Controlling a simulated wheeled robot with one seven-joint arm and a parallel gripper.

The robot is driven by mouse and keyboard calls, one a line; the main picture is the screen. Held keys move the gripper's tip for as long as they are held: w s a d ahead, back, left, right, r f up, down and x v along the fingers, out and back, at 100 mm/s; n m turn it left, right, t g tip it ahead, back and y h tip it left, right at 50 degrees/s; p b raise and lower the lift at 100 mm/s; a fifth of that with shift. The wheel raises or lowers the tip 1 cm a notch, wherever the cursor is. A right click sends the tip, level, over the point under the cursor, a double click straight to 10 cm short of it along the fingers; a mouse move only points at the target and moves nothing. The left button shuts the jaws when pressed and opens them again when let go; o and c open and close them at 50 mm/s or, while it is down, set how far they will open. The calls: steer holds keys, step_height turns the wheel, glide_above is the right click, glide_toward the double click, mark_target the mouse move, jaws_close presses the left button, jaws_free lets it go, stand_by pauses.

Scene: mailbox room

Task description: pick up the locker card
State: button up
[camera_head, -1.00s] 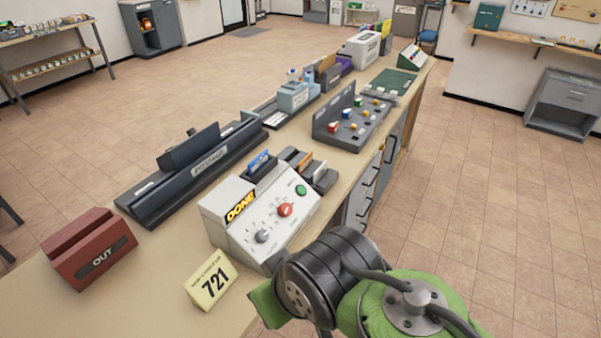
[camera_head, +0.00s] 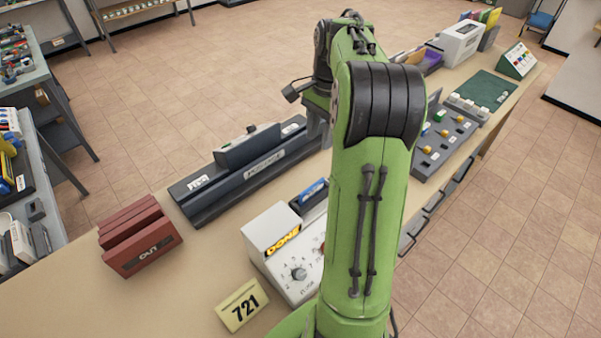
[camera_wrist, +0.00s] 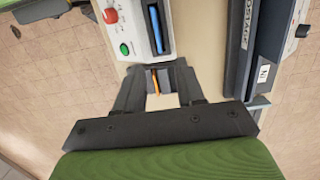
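No card has a readable locker label, so I cannot tell which one is the locker card. An orange card (camera_wrist: 155,82) stands in a small dark rack in the wrist view. My gripper (camera_wrist: 158,72) is open, with one dark finger on each side of the orange card and rack; I cannot tell how far above them it is. The blue card also shows in the head view (camera_head: 313,191). There my arm hides the orange card and the gripper's fingers.
The white DONE box (camera_head: 270,232) has knobs and stands close to the gripper. A long dark postage rack (camera_head: 240,172) lies alongside. A red OUT holder (camera_head: 140,238) and a yellow 721 sign (camera_head: 240,305) stand on the counter. Open floor lies on both sides.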

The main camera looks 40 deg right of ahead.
steer(key=b, duration=0.1)
glide_above(312, 185)
step_height(312, 185, down, 4)
step_height(312, 185, down, 11)
steer(key=shift+b, duration=1.1)
steer(key=shift+s+f, duration=0.1)
steer(key=shift+f, duration=0.15)
jaws_close()
